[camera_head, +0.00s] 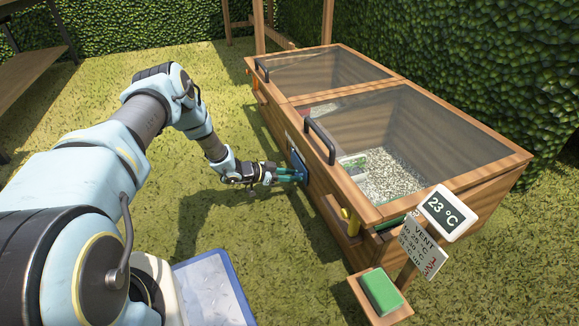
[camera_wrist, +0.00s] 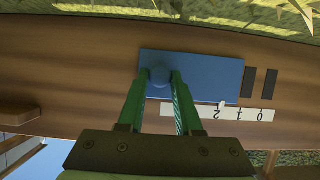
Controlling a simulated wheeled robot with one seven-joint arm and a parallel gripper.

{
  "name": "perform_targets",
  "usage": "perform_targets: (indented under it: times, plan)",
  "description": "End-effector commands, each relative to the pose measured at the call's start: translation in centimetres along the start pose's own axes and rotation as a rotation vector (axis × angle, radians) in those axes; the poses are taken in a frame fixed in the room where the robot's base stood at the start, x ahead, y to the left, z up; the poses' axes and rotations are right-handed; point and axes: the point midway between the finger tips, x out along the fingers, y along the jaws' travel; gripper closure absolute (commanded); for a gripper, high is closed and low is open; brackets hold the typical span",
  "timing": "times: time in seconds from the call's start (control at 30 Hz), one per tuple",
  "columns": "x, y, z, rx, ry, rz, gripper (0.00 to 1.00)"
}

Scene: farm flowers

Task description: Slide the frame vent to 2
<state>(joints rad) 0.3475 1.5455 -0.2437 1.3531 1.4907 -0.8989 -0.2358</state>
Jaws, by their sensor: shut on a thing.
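The frame vent is a blue sliding plate (camera_wrist: 205,75) on the wooden front wall of the cold frame; in the head view the plate (camera_head: 300,163) is partly hidden by my gripper. A round blue knob (camera_wrist: 160,76) stands out from the plate. My gripper (camera_wrist: 160,82) is shut on this knob, its green fingers on either side; it also shows in the head view (camera_head: 292,175). A small pale pointer on the plate is close to the 2.
Two dark vent slots (camera_wrist: 260,83) show beside the plate. The cold frame (camera_head: 345,190) has mesh lids with dark handles (camera_head: 320,142). A 23 °C display (camera_head: 446,212), a vent sign (camera_head: 425,246) and a green block (camera_head: 381,291) on a post stand at right. Grass is clear around my arm.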

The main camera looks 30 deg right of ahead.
Motion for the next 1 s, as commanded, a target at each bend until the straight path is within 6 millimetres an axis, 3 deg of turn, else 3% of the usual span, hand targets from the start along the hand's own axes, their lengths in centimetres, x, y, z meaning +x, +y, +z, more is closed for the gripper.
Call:
perform_targets:
  times: [0.3,0.33,0.57,0.87,1.0]
  plan:
    - [0.0,0.0,0.0,0.002,0.001,-0.002,1.00]
    - [0.0,0.0,0.0,0.002,0.001,-0.002,0.64]
    - [0.0,0.0,0.0,0.002,0.001,-0.002,0.38]
    - [-0.2,0.0,-0.1,0.001,0.001,-0.002,0.37]
    - [-1.8,0.0,-0.2,0.001,0.000,-0.003,0.37]
